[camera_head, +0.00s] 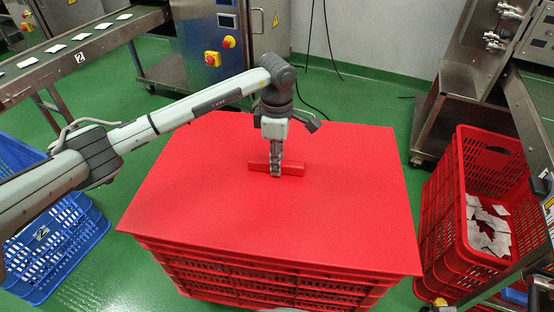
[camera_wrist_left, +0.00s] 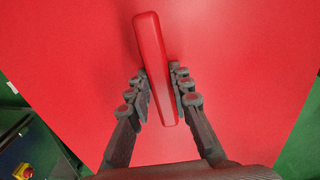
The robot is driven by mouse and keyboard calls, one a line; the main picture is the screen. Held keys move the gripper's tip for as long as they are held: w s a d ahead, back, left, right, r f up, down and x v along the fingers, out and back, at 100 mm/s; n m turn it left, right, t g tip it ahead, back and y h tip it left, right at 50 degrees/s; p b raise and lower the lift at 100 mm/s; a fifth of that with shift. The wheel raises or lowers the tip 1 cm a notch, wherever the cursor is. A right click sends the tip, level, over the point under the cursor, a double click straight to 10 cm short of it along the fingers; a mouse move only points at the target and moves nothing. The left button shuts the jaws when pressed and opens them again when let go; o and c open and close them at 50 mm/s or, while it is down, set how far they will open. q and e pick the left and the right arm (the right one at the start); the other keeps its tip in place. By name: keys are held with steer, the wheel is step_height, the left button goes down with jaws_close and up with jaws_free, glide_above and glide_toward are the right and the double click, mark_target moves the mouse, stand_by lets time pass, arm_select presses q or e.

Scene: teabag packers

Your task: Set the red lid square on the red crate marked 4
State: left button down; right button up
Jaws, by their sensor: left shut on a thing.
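The red lid (camera_head: 200,190) is a wide flat panel with a raised bar handle (camera_head: 292,169) at its middle. It lies over the red crate (camera_head: 270,288), whose slatted front wall shows below it. The lid's front right corner sticks out past the crate wall. I cannot tell whether the lid is seated or slightly above the rim. My left gripper (camera_head: 276,178) points down and is shut on the handle. In the left wrist view its fingers stand on both sides of the handle (camera_wrist_left: 156,70). The crate's mark and inside are hidden. My right gripper is not in view.
A taller-looking red crate with teabags (camera_head: 462,215) stands close on the right, beside a metal machine. A blue crate (camera_head: 50,250) marked 2 is on the left under my arm. A conveyor (camera_head: 85,45) with teabags is at back left. Green floor (camera_head: 375,95) is clear behind.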

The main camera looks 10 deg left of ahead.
arm_select(q)
steer(key=shift+f+b, duration=1.15)
steer(key=shift+f, duration=0.3)
steer(key=c, duration=1.3)
jaws_free()
steer(key=shift+c, duration=0.2)
steer(key=shift+o, duration=0.2)
steer(key=shift+f, duration=0.15)
step_height(320, 180, up, 12)
steer(key=shift+r, duration=0.1)
